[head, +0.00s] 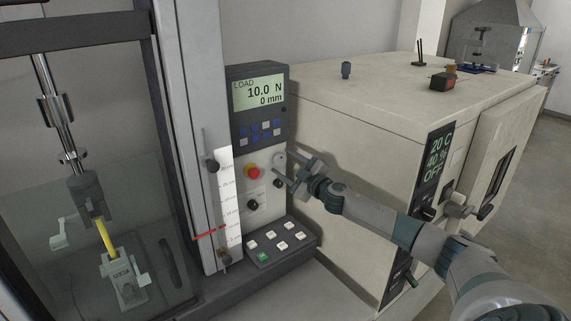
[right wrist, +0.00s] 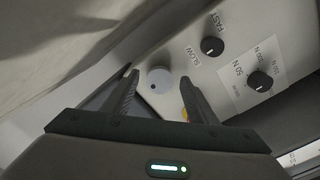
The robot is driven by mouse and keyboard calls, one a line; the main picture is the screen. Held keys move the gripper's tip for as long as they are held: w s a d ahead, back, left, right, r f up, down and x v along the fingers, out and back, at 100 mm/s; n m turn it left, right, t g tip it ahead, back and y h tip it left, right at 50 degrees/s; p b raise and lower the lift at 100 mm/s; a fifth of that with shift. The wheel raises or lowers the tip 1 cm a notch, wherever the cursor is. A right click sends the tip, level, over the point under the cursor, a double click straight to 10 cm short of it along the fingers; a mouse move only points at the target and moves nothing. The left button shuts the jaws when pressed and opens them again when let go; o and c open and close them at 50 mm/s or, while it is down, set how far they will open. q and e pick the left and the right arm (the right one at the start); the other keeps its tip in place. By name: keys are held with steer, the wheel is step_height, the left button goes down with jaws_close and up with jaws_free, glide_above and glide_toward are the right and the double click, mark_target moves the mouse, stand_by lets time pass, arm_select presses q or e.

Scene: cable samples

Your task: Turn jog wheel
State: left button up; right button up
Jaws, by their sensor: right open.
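The jog wheel (head: 279,159) is a small light-grey disc on the pale control panel, below the display and right of the red emergency button. In the right wrist view the jog wheel (right wrist: 159,80) shows between the fingertips, with a dark dot on its face. My right gripper (head: 284,163) is open and faces the panel at the wheel. In the right wrist view the fingers of my right gripper (right wrist: 160,77) stand on either side of the wheel. I cannot tell how much gap is left in depth. My left gripper is not in view.
The display (head: 258,94) reads LOAD 10.0 N, 0 mm. A black SLOW/FAST knob (right wrist: 212,46) and a range knob (right wrist: 260,81) sit near the wheel. The red emergency button (head: 253,172) is close by. A large beige chamber (head: 345,150) stands right of the panel, beside my arm.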

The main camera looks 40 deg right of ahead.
steer(key=c, duration=1.1)
